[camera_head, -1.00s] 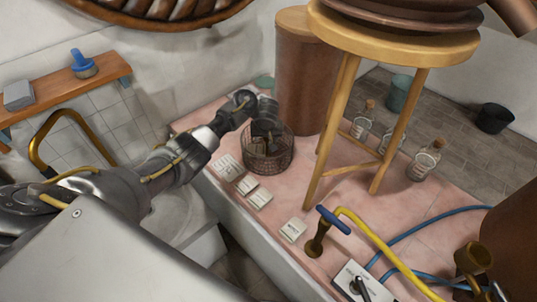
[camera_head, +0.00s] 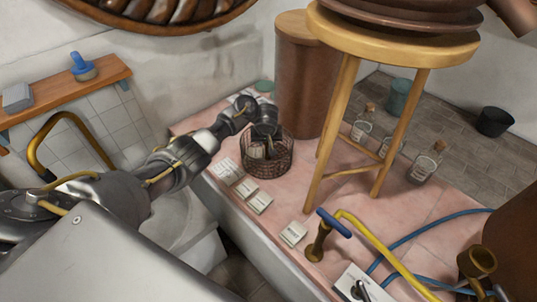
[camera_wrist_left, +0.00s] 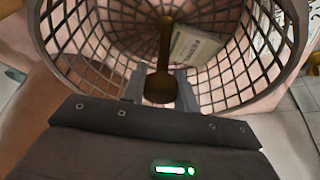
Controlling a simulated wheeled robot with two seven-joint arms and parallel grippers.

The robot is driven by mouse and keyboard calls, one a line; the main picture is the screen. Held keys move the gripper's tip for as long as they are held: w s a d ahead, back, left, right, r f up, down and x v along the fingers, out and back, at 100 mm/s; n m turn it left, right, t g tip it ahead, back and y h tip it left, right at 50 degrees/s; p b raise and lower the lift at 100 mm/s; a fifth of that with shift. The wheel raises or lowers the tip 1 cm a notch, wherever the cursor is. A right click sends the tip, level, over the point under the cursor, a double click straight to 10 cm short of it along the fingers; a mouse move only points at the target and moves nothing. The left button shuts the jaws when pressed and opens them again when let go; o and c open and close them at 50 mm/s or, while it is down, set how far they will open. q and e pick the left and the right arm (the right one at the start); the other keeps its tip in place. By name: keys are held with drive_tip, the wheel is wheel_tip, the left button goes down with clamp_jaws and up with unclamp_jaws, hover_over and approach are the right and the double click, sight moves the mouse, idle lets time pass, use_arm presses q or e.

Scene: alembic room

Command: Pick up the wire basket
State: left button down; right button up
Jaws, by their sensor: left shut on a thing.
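The wire basket (camera_head: 282,165), a round dark mesh basket, is upright at the pink slab beside the copper cylinder. Whether its base touches the slab is not clear. My left gripper (camera_head: 265,133) reaches down at its open top from the left. In the left wrist view the basket's mesh wall (camera_wrist_left: 85,50) surrounds a brass stem (camera_wrist_left: 166,42) with a round end. My left fingertips (camera_wrist_left: 160,87) are on either side of that round end, shut on it. A white labelled block (camera_wrist_left: 195,47) lies inside the basket. My right gripper is not in view.
White labelled blocks (camera_head: 259,202) lie in front of the basket. A copper cylinder (camera_head: 304,90) stands close behind it, and a wooden stool (camera_head: 338,125) stands to the right. A brass tap with a blue handle (camera_head: 334,222) and hoses are nearer.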

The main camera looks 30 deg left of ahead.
use_arm(q)
drive_tip(key=shift+r, duration=0.1)
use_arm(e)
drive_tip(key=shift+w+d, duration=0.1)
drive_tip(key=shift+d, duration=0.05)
